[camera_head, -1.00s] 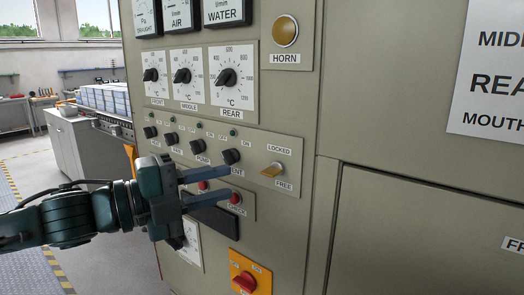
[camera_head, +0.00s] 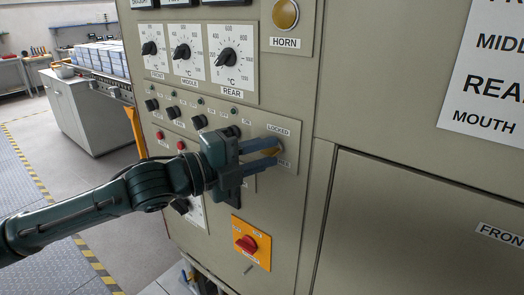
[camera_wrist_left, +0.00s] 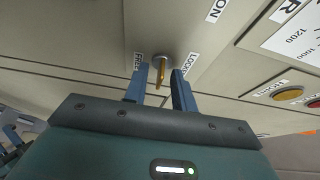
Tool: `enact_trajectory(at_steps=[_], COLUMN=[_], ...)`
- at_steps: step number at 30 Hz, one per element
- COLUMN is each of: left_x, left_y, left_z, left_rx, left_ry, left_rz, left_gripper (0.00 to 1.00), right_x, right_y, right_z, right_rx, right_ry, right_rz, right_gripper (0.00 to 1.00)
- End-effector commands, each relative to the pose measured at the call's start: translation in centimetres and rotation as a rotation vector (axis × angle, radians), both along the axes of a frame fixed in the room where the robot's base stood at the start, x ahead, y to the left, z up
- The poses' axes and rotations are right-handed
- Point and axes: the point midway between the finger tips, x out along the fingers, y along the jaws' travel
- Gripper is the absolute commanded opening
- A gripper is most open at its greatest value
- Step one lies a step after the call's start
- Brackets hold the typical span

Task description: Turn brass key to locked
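The brass key (camera_wrist_left: 160,72) stands out from its round lock on the panel, between the FREE label (camera_wrist_left: 138,61) and the LOCKED label (camera_wrist_left: 190,63) in the left wrist view. My left gripper (camera_head: 276,153) is open, with one finger on each side of the key. In the left wrist view a gap shows between the key and each finger. In the head view the fingers largely hide the key, and the LOCKED label (camera_head: 278,130) shows just above them. My right gripper is not in view.
A row of black knobs (camera_head: 199,122) lies left of the key. The HORN button (camera_head: 285,14) is above it. An orange plate with a red switch (camera_head: 246,244) sits below. A smooth panel door (camera_head: 420,225) fills the right side.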

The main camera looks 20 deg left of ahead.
Motion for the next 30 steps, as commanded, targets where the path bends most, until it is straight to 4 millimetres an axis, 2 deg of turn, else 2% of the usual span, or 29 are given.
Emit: enact_trajectory(at_steps=[4, 13, 30], left_x=[0.00, -0.01, -0.02], left_y=[0.03, 0.05, 0.03], left_z=[0.00, 0.01, -0.23], left_rx=[0.000, -0.001, -0.053], left_ry=[0.000, 0.001, 0.020], left_rz=[0.000, 0.001, 0.000], left_gripper=[0.25, 0.00, 0.00], right_x=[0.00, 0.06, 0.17], right_y=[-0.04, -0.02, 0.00], right_z=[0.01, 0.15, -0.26], right_rx=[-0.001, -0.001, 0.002], right_ry=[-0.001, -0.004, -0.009], right_rz=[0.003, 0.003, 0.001], right_gripper=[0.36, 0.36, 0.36])
